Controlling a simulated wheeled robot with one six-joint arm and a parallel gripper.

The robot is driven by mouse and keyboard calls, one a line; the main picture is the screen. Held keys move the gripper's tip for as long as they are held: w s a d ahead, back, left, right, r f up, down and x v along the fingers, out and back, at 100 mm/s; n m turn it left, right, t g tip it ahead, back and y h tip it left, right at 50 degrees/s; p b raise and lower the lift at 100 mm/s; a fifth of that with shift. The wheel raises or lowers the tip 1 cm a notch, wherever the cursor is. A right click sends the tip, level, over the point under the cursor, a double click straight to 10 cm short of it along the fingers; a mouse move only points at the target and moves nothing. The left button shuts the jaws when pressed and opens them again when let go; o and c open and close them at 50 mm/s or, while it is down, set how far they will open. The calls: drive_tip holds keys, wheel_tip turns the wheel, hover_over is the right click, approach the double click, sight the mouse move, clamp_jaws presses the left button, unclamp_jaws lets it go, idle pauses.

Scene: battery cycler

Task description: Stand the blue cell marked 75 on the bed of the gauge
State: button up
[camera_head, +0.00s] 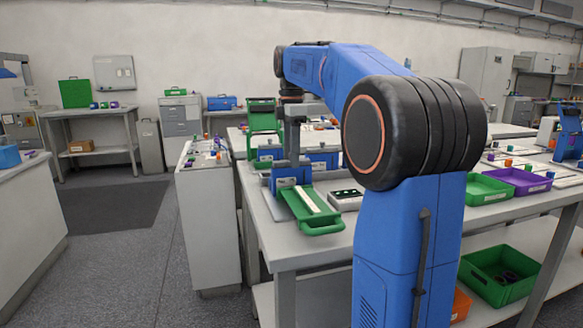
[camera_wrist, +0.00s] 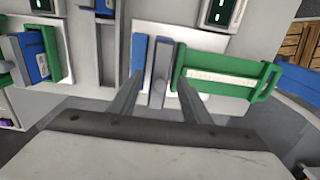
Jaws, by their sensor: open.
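My gripper (camera_wrist: 160,80) is open in the wrist view, its two fingers apart with nothing held between them. Below and between the fingers is a blue and grey device with an upright grey post (camera_wrist: 161,62), perhaps the gauge. In the head view a blue and grey device (camera_head: 284,178) stands at the near left end of the bench, below my wrist. A green handled tray with a pale strip (camera_head: 318,213) adjoins it; it also shows right of the fingers in the wrist view (camera_wrist: 222,88). I cannot make out a blue cell marked 75 in either view.
My blue arm hides much of the bench. A green bin (camera_head: 487,188) and a purple bin (camera_head: 524,180) are on its right. A narrow cabinet (camera_head: 209,235) with small coloured items stands left. Open floor (camera_head: 130,260) lies further left.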

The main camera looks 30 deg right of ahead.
wheel_tip(320, 180, up, 7)
drive_tip(key=shift+r, duration=0.15)
idle(0.7)
